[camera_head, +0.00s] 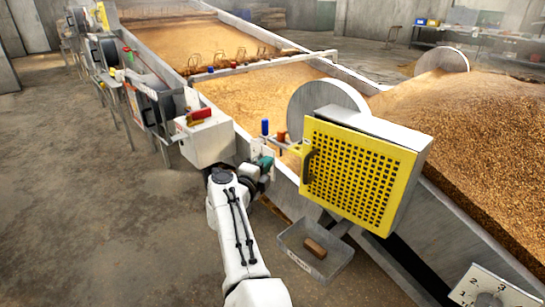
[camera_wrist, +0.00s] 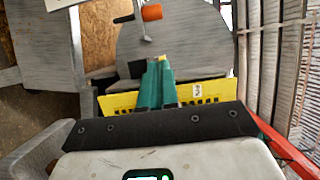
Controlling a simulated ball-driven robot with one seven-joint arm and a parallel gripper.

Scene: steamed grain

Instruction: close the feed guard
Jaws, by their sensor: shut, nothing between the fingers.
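The feed guard (camera_head: 360,172) is a yellow panel with rows of dark holes, standing right of the centre in the head view. A black handle (camera_head: 307,165) is on its left edge, and a grey casing (camera_head: 412,140) shows along its top and right. In the wrist view a strip of yellow perforated panel (camera_wrist: 204,92) lies across the picture behind my fingers. My gripper (camera_head: 264,164) is to the left of the guard and its handle, apart from them in the head view. Its teal fingers (camera_wrist: 158,66) are together and empty. I cannot tell how far the guard stands open.
A large grey disc (camera_head: 325,97) stands behind the guard at the grain trough. A grey tray (camera_head: 292,239) holding a brown block (camera_head: 315,248) sits below the guard. A white box (camera_head: 208,140) with a red handle is left of my gripper. The floor at left is clear.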

